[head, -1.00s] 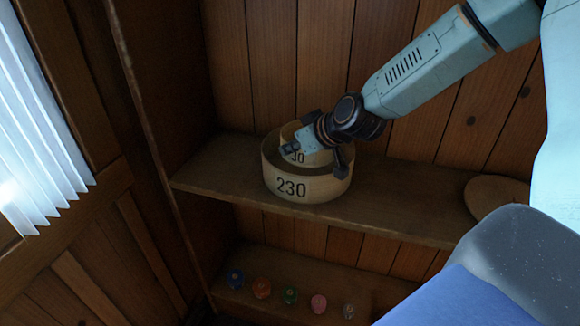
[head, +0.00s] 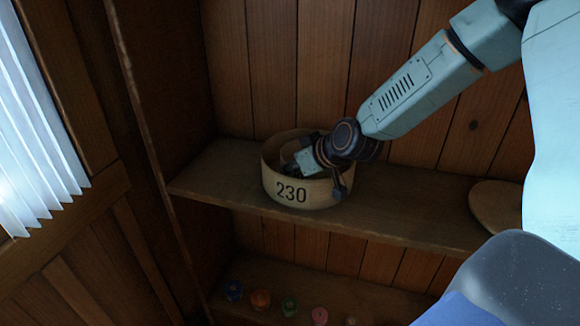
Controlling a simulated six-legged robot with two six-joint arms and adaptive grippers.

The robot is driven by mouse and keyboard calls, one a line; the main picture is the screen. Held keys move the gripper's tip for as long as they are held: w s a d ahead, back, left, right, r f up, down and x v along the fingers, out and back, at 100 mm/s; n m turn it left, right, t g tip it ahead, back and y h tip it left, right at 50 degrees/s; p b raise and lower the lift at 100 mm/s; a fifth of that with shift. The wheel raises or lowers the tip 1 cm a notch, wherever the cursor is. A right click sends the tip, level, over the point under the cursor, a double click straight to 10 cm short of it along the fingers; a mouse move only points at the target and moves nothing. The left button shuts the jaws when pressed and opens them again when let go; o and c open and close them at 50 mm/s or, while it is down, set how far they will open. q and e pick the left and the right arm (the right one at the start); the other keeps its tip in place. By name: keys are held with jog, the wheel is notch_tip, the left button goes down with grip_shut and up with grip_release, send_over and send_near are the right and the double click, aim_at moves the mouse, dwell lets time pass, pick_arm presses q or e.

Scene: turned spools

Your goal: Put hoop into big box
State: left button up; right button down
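The big box (head: 316,192) is a round, pale wooden, open-topped container marked 230, standing upright on the upper shelf. My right gripper (head: 300,166) reaches down into its opening from the upper right. A pale curved edge beside the gripper inside the box seems to be the hoop (head: 288,151), a smaller pale ring. Most of it is hidden by the box wall and the gripper. The fingertips are hidden, so I cannot tell whether they still hold the hoop. My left gripper is not in view.
The upper shelf (head: 420,212) is clear between the box and a round wooden disc (head: 495,205) at the right. A lower shelf (head: 262,275) holds several small coloured spools. Wood panels stand behind, and white blinds (head: 38,140) hang at the left.

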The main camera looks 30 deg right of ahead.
jog(key=shift+a+f, duration=0.1)
jog(key=shift+f, duration=0.15)
jog(key=shift+s+r, duration=0.1)
jog(key=shift+r, duration=0.05)
jog(key=c, duration=1.9)
grip_release()
jog(key=o, duration=0.4)
